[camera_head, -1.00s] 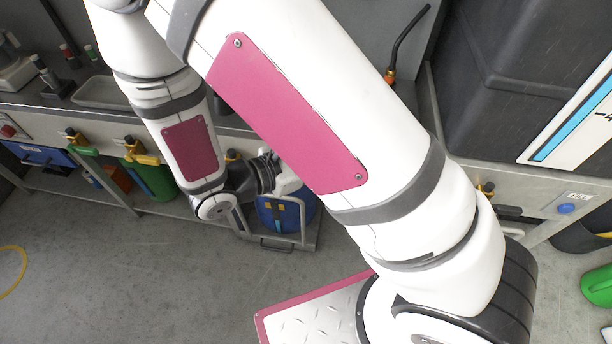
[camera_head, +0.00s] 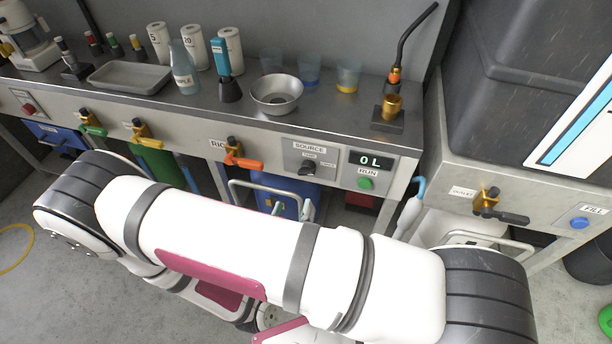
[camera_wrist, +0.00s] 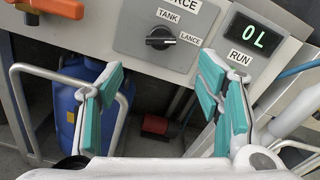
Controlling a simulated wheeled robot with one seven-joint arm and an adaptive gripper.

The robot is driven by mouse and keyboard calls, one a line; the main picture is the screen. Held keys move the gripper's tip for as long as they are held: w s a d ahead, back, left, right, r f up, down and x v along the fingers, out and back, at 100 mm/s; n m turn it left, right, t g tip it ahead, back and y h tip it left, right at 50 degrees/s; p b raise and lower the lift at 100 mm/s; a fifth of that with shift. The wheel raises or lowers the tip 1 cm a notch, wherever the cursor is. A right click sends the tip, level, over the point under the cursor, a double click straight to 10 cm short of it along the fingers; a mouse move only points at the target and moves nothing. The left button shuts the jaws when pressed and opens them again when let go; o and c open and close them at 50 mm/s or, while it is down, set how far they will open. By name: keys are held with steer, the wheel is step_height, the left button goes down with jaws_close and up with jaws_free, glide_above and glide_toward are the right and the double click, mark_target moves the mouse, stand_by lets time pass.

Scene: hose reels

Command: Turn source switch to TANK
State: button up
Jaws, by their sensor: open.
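The source switch (camera_head: 306,168) is a black knob on a grey plate on the bench's front panel, beside the 0 L display. It also shows in the wrist view (camera_wrist: 160,39), with TANK printed above it and LANCE to its right. Its handle lies roughly sideways, in line with LANCE. My gripper (camera_wrist: 160,98) is open and empty, its teal finger pads wide apart. In the wrist view the fingers lie below the switch plate, apart from the knob. In the head view my arm hides most of the gripper.
An orange-handled valve (camera_head: 240,157) is left of the switch, and a green RUN button (camera_head: 365,183) is right of it, under the display (camera_head: 372,161). A blue container (camera_wrist: 90,112) stands beneath the bench. A metal bowl (camera_head: 276,95) and cups stand on top.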

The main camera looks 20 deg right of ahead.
mark_target(306, 175)
steer(key=b+x, duration=0.1)
steer(key=x, duration=1.1)
steer(key=shift+c, duration=0.4)
steer(key=c, duration=1.1)
